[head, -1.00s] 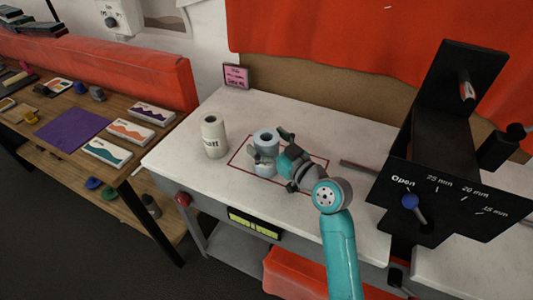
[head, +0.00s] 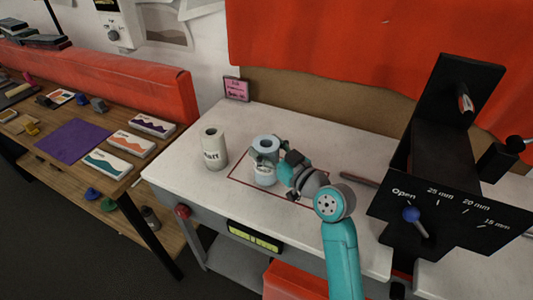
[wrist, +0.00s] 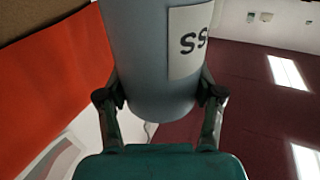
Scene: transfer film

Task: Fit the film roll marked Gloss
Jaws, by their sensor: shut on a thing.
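A grey-blue film roll (head: 265,175) stands upright inside the red outline on the white bench (head: 190,180). Its pale label shows "ss" in the wrist view (wrist: 190,42); the rest of the word is hidden. My gripper (head: 268,150) comes from the right and is shut around this roll, a finger on each side. I cannot tell whether the roll's bottom touches the bench. A cream roll (head: 213,150) stands upright to the left, its dark lettering only partly legible. The black machine (head: 440,200) at the right has a blue-knobbed lever (head: 411,215) beside the "Open" mark.
A pink note stand (head: 236,89) is at the bench's back left. A dark bar (head: 358,179) lies between the outline and the machine. A wooden table (head: 100,190) with cards and a purple sheet stands at the left. The bench around the cream roll is clear.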

